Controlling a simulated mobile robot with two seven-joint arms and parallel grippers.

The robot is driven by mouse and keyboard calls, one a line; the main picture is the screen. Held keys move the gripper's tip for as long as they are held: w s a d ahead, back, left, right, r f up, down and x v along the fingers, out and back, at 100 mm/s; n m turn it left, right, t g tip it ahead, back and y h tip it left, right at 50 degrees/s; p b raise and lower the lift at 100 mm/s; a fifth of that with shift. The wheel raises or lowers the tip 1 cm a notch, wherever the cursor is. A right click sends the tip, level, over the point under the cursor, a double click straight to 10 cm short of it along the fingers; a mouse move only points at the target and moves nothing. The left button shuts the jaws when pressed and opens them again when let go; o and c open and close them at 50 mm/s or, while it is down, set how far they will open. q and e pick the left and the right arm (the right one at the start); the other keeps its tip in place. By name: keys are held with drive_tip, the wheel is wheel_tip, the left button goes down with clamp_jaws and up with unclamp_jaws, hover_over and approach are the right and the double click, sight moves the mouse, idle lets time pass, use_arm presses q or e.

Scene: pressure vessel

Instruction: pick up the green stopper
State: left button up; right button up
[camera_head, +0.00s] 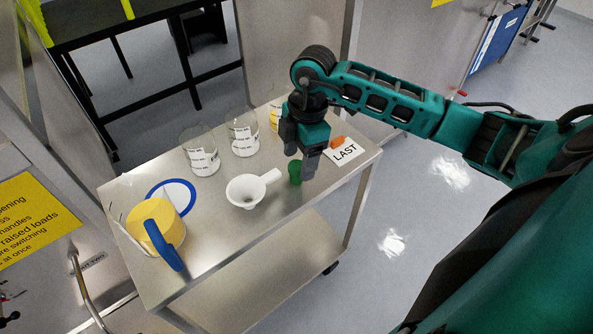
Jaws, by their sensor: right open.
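The green stopper (295,171) stands on the steel cart top, towards its right end. My right gripper (300,165) points down over that spot, with its fingers close beside the stopper. The right gripper is open; whether a finger touches the stopper I cannot tell. Part of the stopper's far side may be hidden by the gripper. My left gripper is not in view.
Next to the stopper are a white funnel (246,192) and an orange piece (338,142) on a "LAST" card (344,153). Glass beakers (203,158) stand behind. A yellow container (152,224) with a blue handle stands front left on the cart (222,237).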

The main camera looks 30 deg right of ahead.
sight(297, 164)
drive_tip(key=f, duration=0.4)
drive_tip(key=shift+w+a+f, duration=0.15)
drive_tip(key=shift+a+f, duration=0.15)
drive_tip(key=shift+a, duration=0.05)
drive_tip(key=shift+c, duration=0.5)
drive_tip(key=c, duration=1.1)
drive_tip(key=shift+r, duration=0.1)
